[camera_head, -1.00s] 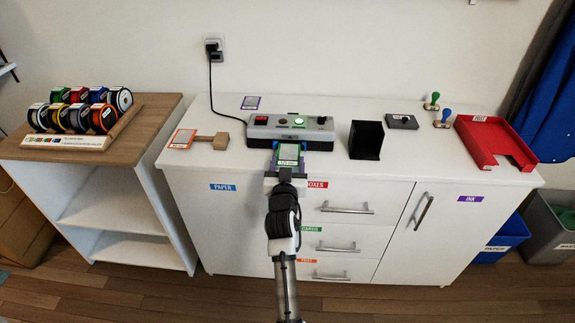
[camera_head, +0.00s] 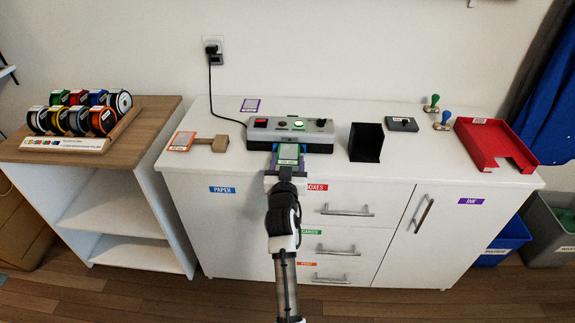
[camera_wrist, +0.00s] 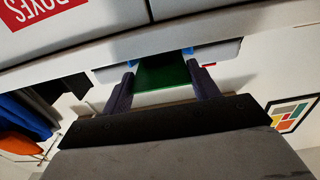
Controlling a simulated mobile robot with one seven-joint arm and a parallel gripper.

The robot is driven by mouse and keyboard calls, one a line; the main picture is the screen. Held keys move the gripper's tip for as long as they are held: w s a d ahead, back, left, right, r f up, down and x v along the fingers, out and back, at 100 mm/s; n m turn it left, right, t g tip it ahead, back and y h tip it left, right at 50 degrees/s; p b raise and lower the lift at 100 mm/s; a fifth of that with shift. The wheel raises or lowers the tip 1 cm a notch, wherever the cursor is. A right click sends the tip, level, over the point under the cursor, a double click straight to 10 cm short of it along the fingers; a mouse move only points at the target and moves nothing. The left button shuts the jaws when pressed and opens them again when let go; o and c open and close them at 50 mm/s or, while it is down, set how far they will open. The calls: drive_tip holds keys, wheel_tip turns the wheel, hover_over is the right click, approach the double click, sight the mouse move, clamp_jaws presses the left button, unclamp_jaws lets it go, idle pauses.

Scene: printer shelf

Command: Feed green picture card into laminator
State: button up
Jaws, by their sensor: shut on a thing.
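The green picture card (camera_head: 289,153) lies flat at the front of the laminator, its far edge at the machine's front face. I cannot tell how far it is in the slot. The laminator (camera_head: 262,134) is a long grey box with a red display, a lit button and a black knob, on the white cabinet. My gripper (camera_head: 288,163) is in front of it, with a finger on each side of the card, shut on it. In the wrist view, the card's green face (camera_wrist: 165,75) shows between the two dark fingers (camera_wrist: 163,90).
An orange-edged card (camera_head: 182,141) with a wooden block (camera_head: 211,143) lies left of the laminator, and a purple-edged card (camera_head: 250,105) behind it. A black holder (camera_head: 366,142), stamps and a red tray (camera_head: 490,148) stand right. The cabinet's front left top is clear.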

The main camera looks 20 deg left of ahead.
drive_tip(key=shift+w+a, duration=0.1)
drive_tip(key=shift+w, duration=0.3)
drive_tip(key=o, duration=0.9)
drive_tip(key=shift+v, duration=4)
